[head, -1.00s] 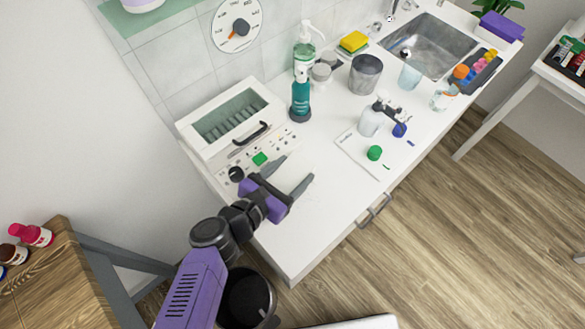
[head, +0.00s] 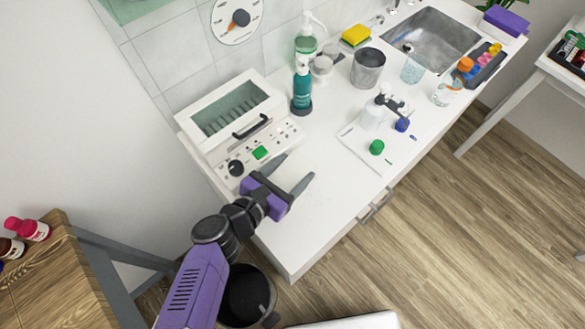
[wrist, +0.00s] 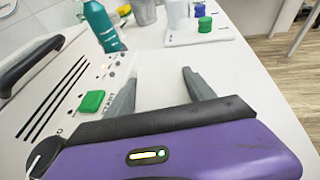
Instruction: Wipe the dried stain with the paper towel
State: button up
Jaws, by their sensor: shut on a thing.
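My gripper (head: 298,166) is low over the front left part of the white counter, its two grey fingers pointing away from me and set well apart. Between them in the wrist view (wrist: 159,78) is a plain white patch, which I take to be the paper towel (wrist: 160,92), held by the fingers. It is white on white, so its edges are hard to make out. It cannot be told from the counter in the head view. I cannot make out a dried stain in either view.
A white device with a lid (head: 236,112) and green button (head: 260,152) stands close left of my gripper. A teal bottle (head: 302,88) is behind. A white board (head: 362,157) with a green cap (head: 377,147) lies to the right. The counter's near corner is clear.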

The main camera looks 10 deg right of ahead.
jog(key=shift+f+b, duration=0.95)
jog(key=shift+f, duration=0.05)
jog(key=shift+s+r, duration=0.1)
jog(key=shift+s+d+r+p, duration=0.1)
jog(key=shift+s+d+p, duration=0.75)
jog(key=shift+s, duration=0.4)
jog(key=shift+s+d, duration=0.3)
jog(key=shift+f, duration=0.2)
jog(key=shift+w+a+f+b, duration=0.15)
jog(key=shift+w+a+b, duration=0.3)
jog(key=shift+b, duration=0.25)
jog(key=shift+w+a+f+b, duration=0.15)
jog(key=shift+w+a+b, duration=0.15)
jog(key=shift+w+b, duration=0.35)
jog(key=shift+w+a+r+b, duration=0.1)
jog(key=shift+w+a+b, duration=0.4)
jog(key=shift+w+b, duration=0.05)
